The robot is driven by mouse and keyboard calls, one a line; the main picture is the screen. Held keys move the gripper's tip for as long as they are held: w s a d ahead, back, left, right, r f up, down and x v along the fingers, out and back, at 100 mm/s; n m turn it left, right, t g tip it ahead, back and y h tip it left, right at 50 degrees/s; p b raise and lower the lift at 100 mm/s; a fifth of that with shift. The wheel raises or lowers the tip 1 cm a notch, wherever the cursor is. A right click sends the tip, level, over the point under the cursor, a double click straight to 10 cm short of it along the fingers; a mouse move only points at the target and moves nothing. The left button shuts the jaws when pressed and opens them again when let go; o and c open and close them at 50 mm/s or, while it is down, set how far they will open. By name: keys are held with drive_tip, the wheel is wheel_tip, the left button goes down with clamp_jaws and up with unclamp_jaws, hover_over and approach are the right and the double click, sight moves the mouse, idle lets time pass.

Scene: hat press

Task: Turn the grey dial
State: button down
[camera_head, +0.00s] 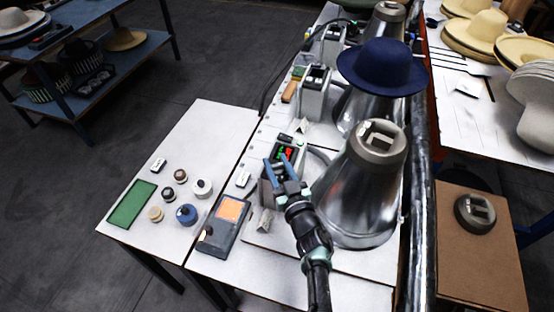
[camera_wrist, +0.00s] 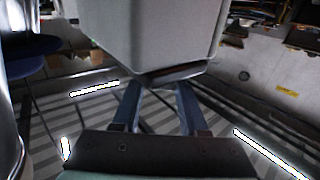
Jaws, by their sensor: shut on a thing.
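My gripper (camera_head: 281,172) is at the front of a grey control box (camera_head: 286,151) with red and green lit digits, beside the large metal cone. In the wrist view my two blue fingers (camera_wrist: 159,88) reach to the lower edge of the pale grey box (camera_wrist: 150,35). The dark grey dial (camera_wrist: 172,74) shows there as a flat edge at the fingertips, and my gripper is shut on it. Most of the dial is hidden by the box and fingers, so its angle cannot be told. In the head view the fingers hide the dial.
The metal cone (camera_head: 355,195) with a grey cap stands close to the right of my gripper. A device with an orange screen (camera_head: 231,209) lies to the left. Several small knobs and a green mat (camera_head: 133,204) are farther left. A blue hat (camera_head: 381,66) sits on a cone behind.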

drive_tip(key=shift+n+g+y, duration=0.4)
drive_tip(key=shift+n+y, duration=0.2)
drive_tip(key=shift+y, duration=0.3)
drive_tip(key=shift+c, duration=2.2)
unclamp_jaws()
drive_tip(key=p+v, duration=0.5)
drive_tip(key=v, duration=0.8)
drive_tip(key=shift+p, duration=0.3)
